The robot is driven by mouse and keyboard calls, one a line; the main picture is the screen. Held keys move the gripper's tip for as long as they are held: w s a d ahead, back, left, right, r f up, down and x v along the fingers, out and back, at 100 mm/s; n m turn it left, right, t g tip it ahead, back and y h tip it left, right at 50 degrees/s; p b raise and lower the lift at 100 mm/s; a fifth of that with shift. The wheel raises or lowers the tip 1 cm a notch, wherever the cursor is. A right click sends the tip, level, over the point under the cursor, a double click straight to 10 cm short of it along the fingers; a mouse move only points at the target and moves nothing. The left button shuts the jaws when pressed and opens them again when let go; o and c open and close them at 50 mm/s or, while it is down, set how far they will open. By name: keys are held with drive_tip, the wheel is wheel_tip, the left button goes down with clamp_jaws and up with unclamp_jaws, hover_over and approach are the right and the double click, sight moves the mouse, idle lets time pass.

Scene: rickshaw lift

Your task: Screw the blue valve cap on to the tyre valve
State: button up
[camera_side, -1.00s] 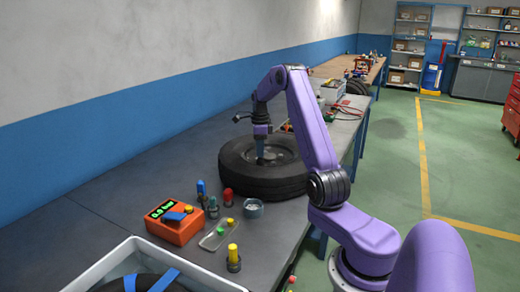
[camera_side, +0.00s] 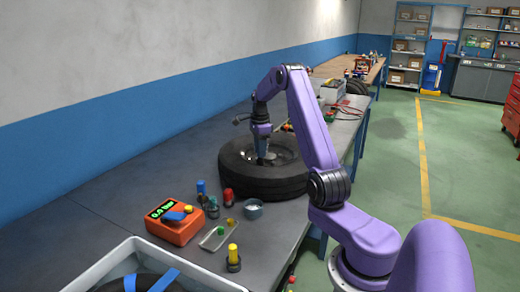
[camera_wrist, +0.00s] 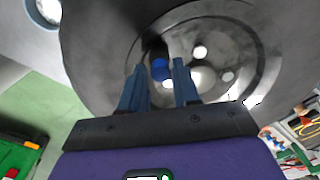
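The black tyre (camera_side: 270,187) lies flat on the grey bench, and its grey wheel disc fills much of the wrist view (camera_wrist: 225,50). My gripper (camera_side: 263,157) points down over the wheel's hub area. In the wrist view its two blue-grey fingers (camera_wrist: 159,68) are apart. The blue valve cap (camera_wrist: 160,69) shows between the fingertips, with a gap visible on each side. A dark stem-like shape is behind the cap; I cannot tell whether it is the valve or how the cap sits on it. The side view hides the cap behind my fingers.
An orange gauge box (camera_side: 174,225), a shallow tray (camera_side: 219,236) with small caps, a round tin (camera_side: 253,210) and several coloured bottles (camera_side: 228,197) stand in front of the tyre. A white bin (camera_side: 105,272) is at the near left. The bench left of the tyre is clear.

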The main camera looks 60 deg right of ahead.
drive_tip(key=n, duration=0.6)
drive_tip(key=shift+n, duration=0.4)
drive_tip(key=n, duration=0.7)
drive_tip(key=shift+n, duration=0.3)
drive_tip(key=c, duration=0.6)
drive_tip(key=shift+o, duration=0.2)
